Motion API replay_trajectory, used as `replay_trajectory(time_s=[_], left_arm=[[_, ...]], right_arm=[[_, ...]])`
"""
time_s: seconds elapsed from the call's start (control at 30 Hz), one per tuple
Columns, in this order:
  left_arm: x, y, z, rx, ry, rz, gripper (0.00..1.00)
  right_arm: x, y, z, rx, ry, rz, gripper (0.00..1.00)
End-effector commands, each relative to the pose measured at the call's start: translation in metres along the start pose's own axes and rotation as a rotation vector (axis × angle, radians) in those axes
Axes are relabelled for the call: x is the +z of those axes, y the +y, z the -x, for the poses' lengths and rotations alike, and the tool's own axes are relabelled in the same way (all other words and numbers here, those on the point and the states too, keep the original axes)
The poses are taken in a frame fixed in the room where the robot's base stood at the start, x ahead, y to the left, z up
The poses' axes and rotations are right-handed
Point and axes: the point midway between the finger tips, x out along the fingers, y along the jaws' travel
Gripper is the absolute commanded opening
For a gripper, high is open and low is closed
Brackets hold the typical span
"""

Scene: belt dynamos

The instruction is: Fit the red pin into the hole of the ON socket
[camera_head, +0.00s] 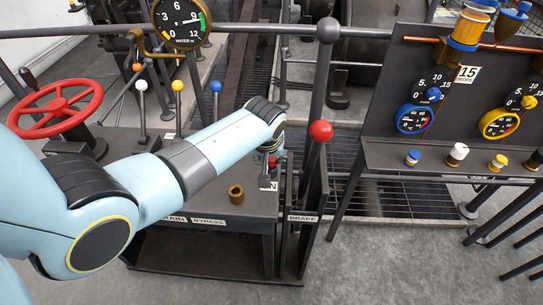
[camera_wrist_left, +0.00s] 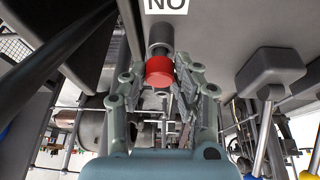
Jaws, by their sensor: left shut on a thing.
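My left gripper (camera_head: 270,150) points down over the right end of the dark bench; in the left wrist view (camera_wrist_left: 161,80) its two fingers close around the red pin (camera_wrist_left: 158,70). Only a small red part of the pin (camera_head: 272,162) shows in the head view, below my wrist. A dark grey cylinder (camera_wrist_left: 160,36) lines up with the pin beside the ON label (camera_wrist_left: 166,4), which appears upside down. I cannot tell if this cylinder is the ON socket or the pin's shaft, nor whether the pin is in the hole. My right gripper is not in view.
A brass ring-shaped socket (camera_head: 236,194) stands on the bench left of the gripper. A red-knobbed brake lever (camera_head: 320,131) rises close on the right. A red handwheel (camera_head: 56,107) and several knobbed levers are at the left. A gauge panel (camera_head: 465,95) stands at the right.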

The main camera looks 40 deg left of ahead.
Motion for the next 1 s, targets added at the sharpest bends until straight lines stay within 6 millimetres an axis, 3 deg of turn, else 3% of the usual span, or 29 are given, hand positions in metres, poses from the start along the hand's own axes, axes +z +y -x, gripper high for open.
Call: replay_trajectory(time_s=[0.43, 0.47, 0.63, 1.0], left_arm=[[0.0046, -0.0002, -0.0111, 0.000, 0.000, 0.000, 0.00], [0.0044, -0.0002, -0.0107, 0.000, 0.000, 0.000, 0.31], [0.0042, -0.0002, -0.0101, 0.000, 0.000, 0.000, 0.53], [0.0043, -0.0001, -0.0065, 0.000, 0.000, 0.000, 0.56]], right_arm=[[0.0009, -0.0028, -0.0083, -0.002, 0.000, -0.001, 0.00], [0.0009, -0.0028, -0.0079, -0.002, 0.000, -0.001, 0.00], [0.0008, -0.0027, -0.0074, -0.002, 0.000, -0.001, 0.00], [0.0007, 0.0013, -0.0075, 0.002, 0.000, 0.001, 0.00]])
